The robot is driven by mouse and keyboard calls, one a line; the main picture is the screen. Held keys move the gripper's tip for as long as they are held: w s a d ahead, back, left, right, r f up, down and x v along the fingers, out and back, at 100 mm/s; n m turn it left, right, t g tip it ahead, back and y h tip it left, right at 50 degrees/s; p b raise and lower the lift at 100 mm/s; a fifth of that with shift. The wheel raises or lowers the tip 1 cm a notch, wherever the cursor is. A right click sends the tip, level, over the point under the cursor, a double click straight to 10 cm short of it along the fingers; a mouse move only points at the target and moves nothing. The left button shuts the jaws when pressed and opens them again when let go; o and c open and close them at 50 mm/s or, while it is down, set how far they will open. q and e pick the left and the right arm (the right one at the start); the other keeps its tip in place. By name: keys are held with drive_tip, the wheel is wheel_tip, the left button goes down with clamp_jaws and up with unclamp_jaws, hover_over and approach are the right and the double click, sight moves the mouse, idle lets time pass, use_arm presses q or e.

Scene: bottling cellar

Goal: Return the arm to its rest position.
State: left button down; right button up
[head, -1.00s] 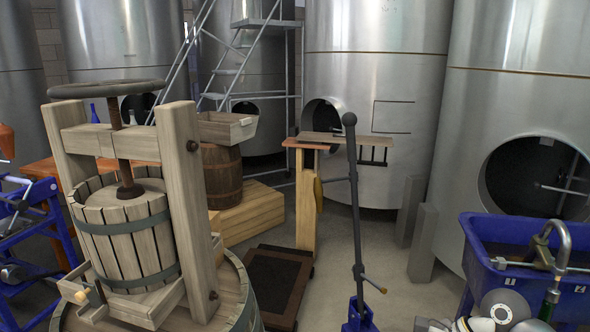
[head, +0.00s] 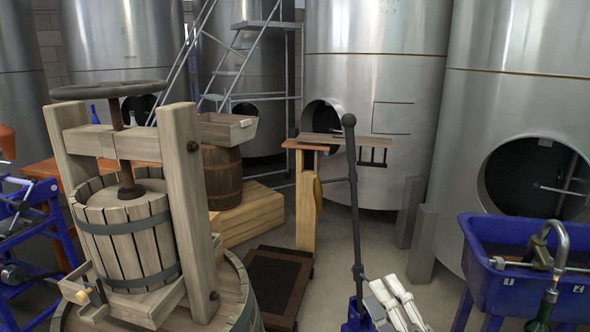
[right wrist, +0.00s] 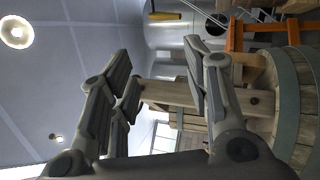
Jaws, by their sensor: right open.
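My right gripper (head: 388,292) shows at the bottom of the head view, right of the dark upright post, with its pale fingers pointing up and away. In the right wrist view the right gripper (right wrist: 160,78) has its two grey fingers spread apart, with nothing visible held between them. The wooden beams of the press show behind the fingers there, apart from them. Most of my right arm is below the head view's edge. My left gripper is not in view.
A wooden basket press (head: 130,215) stands on a barrel at left. A dark post (head: 354,200) with a ball top rises near the gripper. A blue tub (head: 490,262) with a metal spout and a green bottle (head: 543,310) is at right.

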drive_tip(key=s+d+f+m+g+h, duration=0.4)
drive_tip(key=f+m+h, duration=0.1)
drive_tip(key=f+m, duration=0.35)
drive_tip(key=s+d+f+m+g+h, duration=0.4)
drive_tip(key=f+m+h, duration=0.1)
drive_tip(key=f+m, duration=0.35)
drive_tip(key=s+a+f+m+g+y, duration=0.15)
drive_tip(key=s+f+g, duration=0.3)
drive_tip(key=s, duration=0.45)
drive_tip(key=s+a+f+m+g+y, duration=0.1)
drive_tip(key=s+a+f+m+g, duration=0.2)
drive_tip(key=s+f, duration=0.5)
wheel_tip(320, 180, down, 25)
drive_tip(key=s+d+g, duration=0.1)
drive_tip(key=s+g, duration=0.1)
drive_tip(key=s, duration=0.1)
drive_tip(key=s+d+f+g, duration=0.1)
drive_tip(key=s+d+f, duration=0.2)
drive_tip(key=s+f, duration=1.2)
drive_tip(key=shift+s+f, duration=0.4)
drive_tip(key=shift+s, duration=0.15)
